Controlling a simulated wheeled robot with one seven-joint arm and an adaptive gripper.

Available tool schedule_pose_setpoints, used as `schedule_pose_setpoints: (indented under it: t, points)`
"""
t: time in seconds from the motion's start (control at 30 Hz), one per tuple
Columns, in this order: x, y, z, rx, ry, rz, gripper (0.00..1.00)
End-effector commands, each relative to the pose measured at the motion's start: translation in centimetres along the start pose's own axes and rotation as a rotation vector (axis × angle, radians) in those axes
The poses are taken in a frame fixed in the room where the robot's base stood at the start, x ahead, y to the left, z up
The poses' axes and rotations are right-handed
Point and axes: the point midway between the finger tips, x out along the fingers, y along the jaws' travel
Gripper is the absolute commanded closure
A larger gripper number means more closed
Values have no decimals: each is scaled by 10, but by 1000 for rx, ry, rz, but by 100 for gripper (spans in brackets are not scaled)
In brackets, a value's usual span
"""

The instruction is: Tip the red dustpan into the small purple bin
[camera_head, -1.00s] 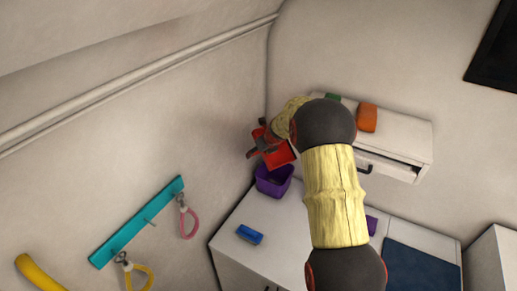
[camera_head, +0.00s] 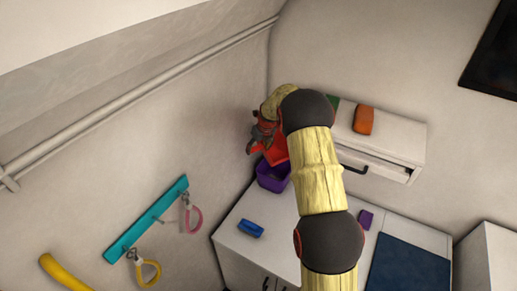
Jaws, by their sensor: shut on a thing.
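The red dustpan (camera_head: 276,153) is in the corner at the back of the counter, directly above the small purple bin (camera_head: 272,179). It looks tilted, and part of it is hidden by my gripper and arm. My gripper (camera_head: 255,143) is shut on the dustpan at its left side. The bin stands upright on the counter against the left wall, and its opening is partly covered by the dustpan. I cannot tell whether the dustpan touches the bin's rim, or whether anything is in either.
A blue brush-like block (camera_head: 250,229) and a small purple block (camera_head: 365,219) lie on the white counter (camera_head: 287,215). A wall cabinet (camera_head: 390,140) carries an orange item (camera_head: 364,120). A teal rack (camera_head: 146,220) with hanging loops is on the left wall.

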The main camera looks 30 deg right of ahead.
Motion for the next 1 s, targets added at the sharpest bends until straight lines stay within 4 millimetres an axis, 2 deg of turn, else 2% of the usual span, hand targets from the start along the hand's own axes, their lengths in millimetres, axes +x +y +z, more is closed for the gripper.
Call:
schedule_pose_setpoints:
  t: [0.13,0.5,1.0]
  points:
    - [-3,0,11,-5,103,0,64]
    - [-6,0,22,-4,307,0,64]
    - [-9,0,23,-2,357,-2,64]
